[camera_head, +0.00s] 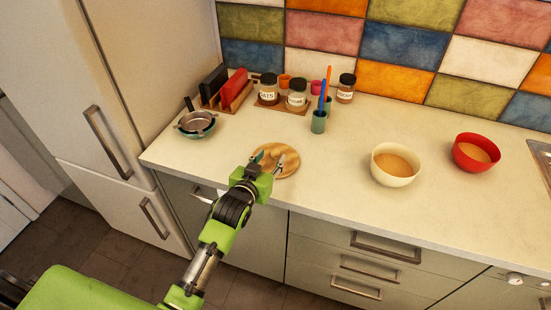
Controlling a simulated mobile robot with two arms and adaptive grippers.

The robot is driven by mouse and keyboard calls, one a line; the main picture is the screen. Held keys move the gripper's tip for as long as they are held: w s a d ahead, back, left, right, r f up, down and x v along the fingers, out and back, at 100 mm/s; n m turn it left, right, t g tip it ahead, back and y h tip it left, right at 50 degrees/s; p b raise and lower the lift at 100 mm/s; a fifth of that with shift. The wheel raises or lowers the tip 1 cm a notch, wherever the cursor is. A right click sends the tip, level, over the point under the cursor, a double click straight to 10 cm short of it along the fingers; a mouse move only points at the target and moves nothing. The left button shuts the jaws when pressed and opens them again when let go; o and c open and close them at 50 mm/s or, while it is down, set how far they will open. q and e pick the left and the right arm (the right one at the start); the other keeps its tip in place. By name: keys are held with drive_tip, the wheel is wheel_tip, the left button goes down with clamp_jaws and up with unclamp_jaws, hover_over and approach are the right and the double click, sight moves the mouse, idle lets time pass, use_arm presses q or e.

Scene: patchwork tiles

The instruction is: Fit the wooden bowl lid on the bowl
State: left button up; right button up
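The round wooden lid (289,156) lies flat on the counter near its front edge, left of the bowls. My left gripper (270,158) is over it with its two fingertips apart and nothing seen between them. The gripper hides the lid's near left part, and I cannot tell if the fingertips touch it. A cream bowl (396,180) stands upright on the counter to the right, with something light brown inside. A red bowl (475,152) with similar contents stands further right. Neither bowl has a lid on it. My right gripper is not in view.
Labelled jars (297,96) stand along the back, with a cup (318,122) of utensils before them. A strainer (196,122) and a rack (225,92) are at the left. A sink (543,155) is at the right edge. The counter (335,165) between lid and cream bowl is clear.

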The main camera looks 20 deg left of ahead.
sight(275, 153)
use_arm(q)
drive_tip(key=shift+p+x, duration=0.75)
drive_tip(key=shift+x, duration=1.95)
drive_tip(key=shift+f, duration=0.1)
clamp_jaws()
